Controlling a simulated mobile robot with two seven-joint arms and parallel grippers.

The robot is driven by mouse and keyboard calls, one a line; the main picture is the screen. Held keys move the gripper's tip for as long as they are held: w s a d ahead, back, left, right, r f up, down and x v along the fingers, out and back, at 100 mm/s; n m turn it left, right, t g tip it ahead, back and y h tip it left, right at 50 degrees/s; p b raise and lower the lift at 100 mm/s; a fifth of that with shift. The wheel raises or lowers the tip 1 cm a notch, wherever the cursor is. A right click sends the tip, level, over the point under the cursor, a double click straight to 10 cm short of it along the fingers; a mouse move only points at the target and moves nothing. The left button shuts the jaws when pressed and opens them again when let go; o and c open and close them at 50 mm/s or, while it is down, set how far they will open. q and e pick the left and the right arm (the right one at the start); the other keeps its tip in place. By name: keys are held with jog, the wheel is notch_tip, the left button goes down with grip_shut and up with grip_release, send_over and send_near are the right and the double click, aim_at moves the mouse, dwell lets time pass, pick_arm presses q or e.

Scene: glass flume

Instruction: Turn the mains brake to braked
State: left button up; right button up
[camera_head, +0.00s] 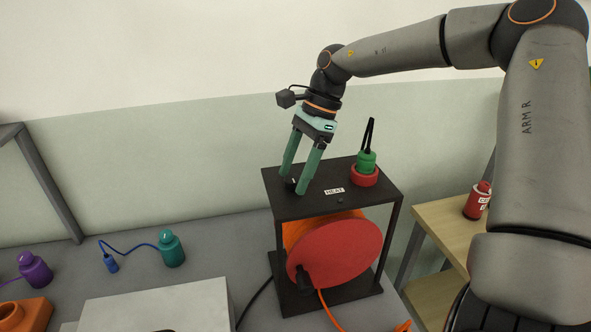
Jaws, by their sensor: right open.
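A black frame (285,207) holds a cable reel with a red round face (335,255) and an orange drum. On the frame's top, near its left end, a small dark knob (291,184) shows partly behind my right gripper's fingers. I cannot tell its setting or for certain that it is the mains brake. My right gripper (297,187) is open, pointing down, with its green fingertips at the knob, one on either side as far as I can see. Whether they touch it is unclear. My left gripper is not in view.
A green plug with a black cable (366,161) stands in a red socket (364,177) on the frame's top, near a small white label (334,191). Teal (171,250) and purple (35,270) bottle-like parts stand left on the grey bench. A red container (477,202) stands on a wooden shelf.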

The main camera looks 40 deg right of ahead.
jog(key=shift+c, duration=0.3)
grip_shut()
